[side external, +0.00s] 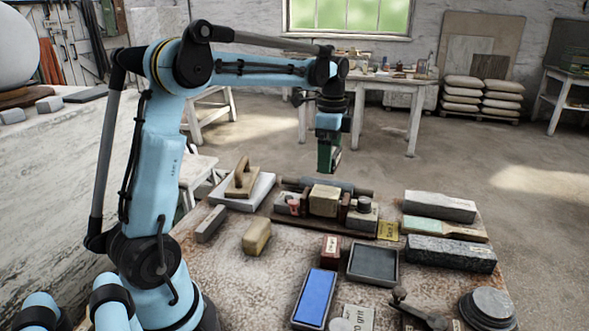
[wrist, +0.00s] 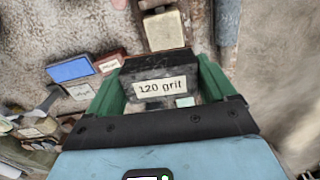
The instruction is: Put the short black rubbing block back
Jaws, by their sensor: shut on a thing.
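My gripper (side external: 328,160) hangs above the far part of the work table, over the back of a low wooden rack (side external: 345,231). In the wrist view its green fingers are shut on a short black block (wrist: 155,72) with a pale "120 grit" label, gripped from both sides. In the side view the block is too dark and small to make out clearly. The rack holds a beige block (side external: 324,200) in the middle, with grey blocks to its left and right and dark red pieces between. The beige block also shows in the wrist view (wrist: 165,29), beyond the held block.
A blue stone (side external: 315,298), a small red block (side external: 330,249) and a dark shallow tray (side external: 373,265) lie in front of the rack. Long stone blocks (side external: 450,253) lie at right. A wooden-handled float (side external: 242,183) and a tan block (side external: 257,237) lie at left.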

